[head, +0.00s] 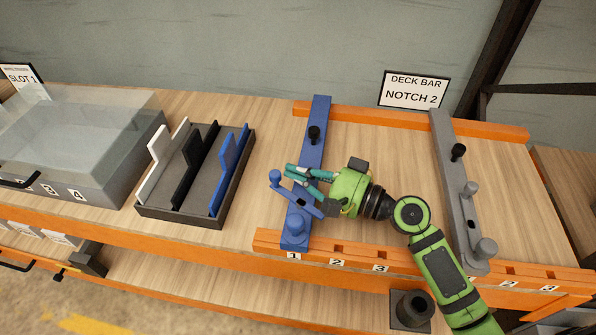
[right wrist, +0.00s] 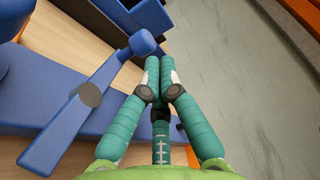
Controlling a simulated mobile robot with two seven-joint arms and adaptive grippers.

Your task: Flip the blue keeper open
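The blue keeper (head: 304,205) is a flat lever with a round knob at one end. It lies slantwise across the blue bar (head: 318,118), its knob past the bar's left edge. In the right wrist view the keeper (right wrist: 62,130) shows with a grey pivot and its knob at upper middle. My right gripper (head: 290,171) has teal fingers reaching left over the blue bar, beside the knob. In the right wrist view its fingertips (right wrist: 160,65) are together with nothing between them, close to the knob; contact cannot be told. My left gripper is not in view.
A grey bar (head: 445,140) with knobs stands to the right. Orange rails (head: 420,260) with numbered notches cross front and back. A dark tray (head: 180,218) with white, black and blue plates sits left, and a clear-lidded box (head: 80,130) beyond it.

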